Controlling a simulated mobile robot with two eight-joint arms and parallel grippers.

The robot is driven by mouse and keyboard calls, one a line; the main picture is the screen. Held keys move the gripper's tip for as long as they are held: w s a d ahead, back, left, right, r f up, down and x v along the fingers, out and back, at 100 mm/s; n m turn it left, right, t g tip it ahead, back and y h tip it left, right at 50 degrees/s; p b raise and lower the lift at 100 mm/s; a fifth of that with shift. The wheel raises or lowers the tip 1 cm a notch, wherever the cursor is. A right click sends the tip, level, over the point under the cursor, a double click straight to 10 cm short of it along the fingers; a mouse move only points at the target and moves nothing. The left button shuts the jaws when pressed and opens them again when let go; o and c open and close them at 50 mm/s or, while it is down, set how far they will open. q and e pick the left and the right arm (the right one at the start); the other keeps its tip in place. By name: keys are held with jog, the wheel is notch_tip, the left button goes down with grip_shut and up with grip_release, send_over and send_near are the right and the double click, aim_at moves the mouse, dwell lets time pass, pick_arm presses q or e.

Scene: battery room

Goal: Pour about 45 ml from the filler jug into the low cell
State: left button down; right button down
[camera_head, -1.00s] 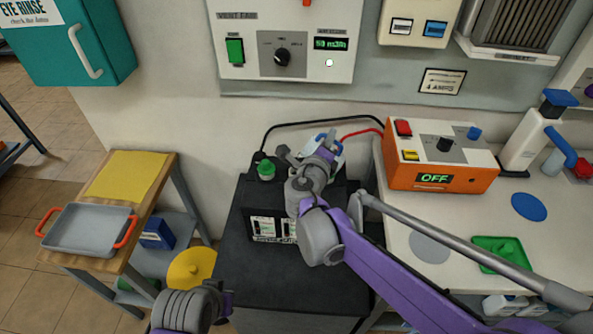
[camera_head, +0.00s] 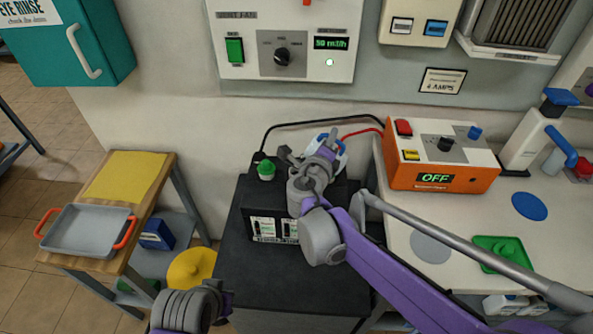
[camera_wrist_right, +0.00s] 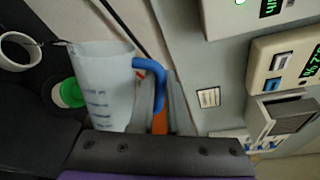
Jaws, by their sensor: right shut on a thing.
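My right gripper (camera_head: 318,158) is shut on the filler jug, above the back of the black battery (camera_head: 262,228). In the head view the gripper mostly hides the jug; a white and blue bit (camera_head: 333,140) shows behind it. In the right wrist view the jug (camera_wrist_right: 103,85) is pale, with blue level marks and a blue handle (camera_wrist_right: 153,80). Its spout is close to a white ring with a dark opening (camera_wrist_right: 20,50). I cannot tell whether liquid is flowing or what the level is. A green cap (camera_head: 266,170) sits on the battery's left. My left gripper (camera_head: 222,304) is at the bottom edge, jaws unclear.
An orange charger (camera_head: 440,157) reading OFF stands on the right bench, with red and black cables behind the battery. A wooden trolley (camera_head: 150,215) with a grey tray (camera_head: 88,232) is at left. The wall panel (camera_head: 285,90) is behind.

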pick_arm(q)
jog(key=shift+w+a+f, duration=0.1)
jog(key=shift+w+a, duration=0.1)
jog(key=shift+w, duration=0.05)
pick_arm(e)
jog(key=shift+a+n, duration=0.1)
jog(key=shift+n, duration=0.3)
dwell(0.4)
